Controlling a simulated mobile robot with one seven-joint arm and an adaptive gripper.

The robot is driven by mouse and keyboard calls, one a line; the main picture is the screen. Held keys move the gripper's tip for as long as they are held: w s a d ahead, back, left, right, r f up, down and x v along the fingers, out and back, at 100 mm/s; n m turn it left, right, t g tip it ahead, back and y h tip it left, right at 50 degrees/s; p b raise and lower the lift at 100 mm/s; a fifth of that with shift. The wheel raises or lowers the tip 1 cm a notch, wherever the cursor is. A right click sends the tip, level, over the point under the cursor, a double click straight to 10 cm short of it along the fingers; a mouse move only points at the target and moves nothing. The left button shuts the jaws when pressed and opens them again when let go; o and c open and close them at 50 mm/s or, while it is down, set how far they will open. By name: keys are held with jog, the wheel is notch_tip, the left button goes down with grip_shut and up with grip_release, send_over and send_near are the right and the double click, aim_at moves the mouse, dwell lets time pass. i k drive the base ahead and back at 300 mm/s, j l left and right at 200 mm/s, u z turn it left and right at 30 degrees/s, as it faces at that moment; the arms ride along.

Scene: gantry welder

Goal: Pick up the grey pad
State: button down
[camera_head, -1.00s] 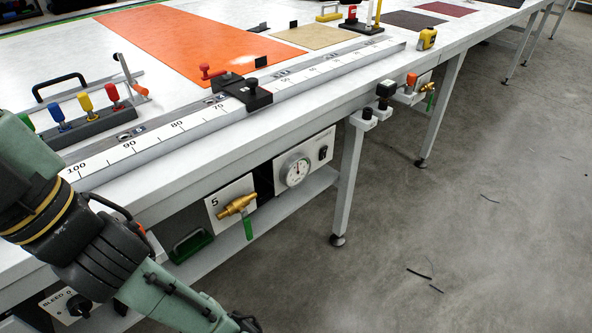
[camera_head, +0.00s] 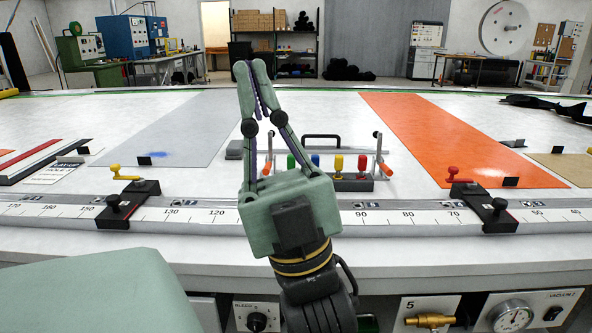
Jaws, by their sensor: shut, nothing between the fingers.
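My gripper (camera_head: 250,68) points up and away over the table, its two green fingers meeting at the tips with nothing between them. A small grey block (camera_head: 234,149) lies on the white table just left of the fingers, partly hidden behind them. A large flat grey sheet (camera_head: 180,122) with a blue smudge lies further left. I cannot tell for certain which of these is the grey pad. My gripper appears apart from both.
A rack of coloured handles (camera_head: 338,184) stands right of my gripper. An orange sheet (camera_head: 455,140) lies further right. A ruler rail (camera_head: 400,219) with black clamps (camera_head: 128,204) (camera_head: 484,207) runs along the front edge. White table surface shows between the sheets.

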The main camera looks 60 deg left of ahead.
aim_at(234, 150)
jog(key=u, duration=1.95)
